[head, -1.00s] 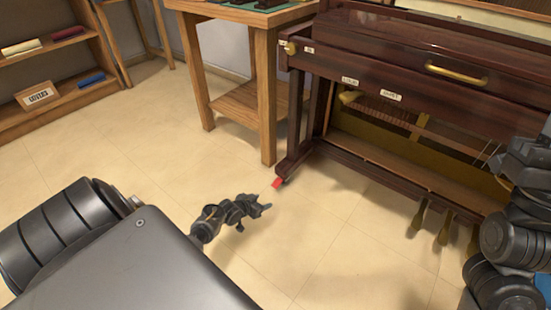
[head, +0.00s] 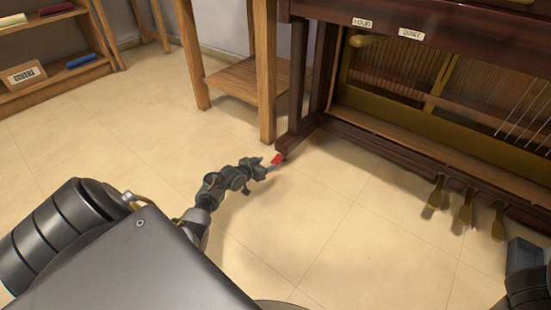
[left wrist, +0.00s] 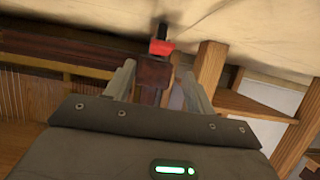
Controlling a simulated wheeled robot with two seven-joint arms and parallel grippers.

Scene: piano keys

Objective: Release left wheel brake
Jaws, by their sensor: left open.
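The red brake tab (head: 278,158) sits low at the front end of the piano's left foot (head: 295,140), close to the floor. In the left wrist view the red tab (left wrist: 160,46) shows ahead, with a small black part (left wrist: 160,29) beside it that looks like the wheel. My left gripper (head: 264,168) is low over the floor, just left of and in front of the tab. Its fingers (left wrist: 158,85) are open and empty, with the dark wooden foot seen between them. I cannot tell whether they touch the tab. My right gripper is not clearly seen.
The dark piano (head: 420,100) stands at the right, with brass pedals (head: 465,206) near the floor. A wooden table leg (head: 265,75) stands close behind the foot. A shelf (head: 60,85) is far left. The tiled floor in front is clear.

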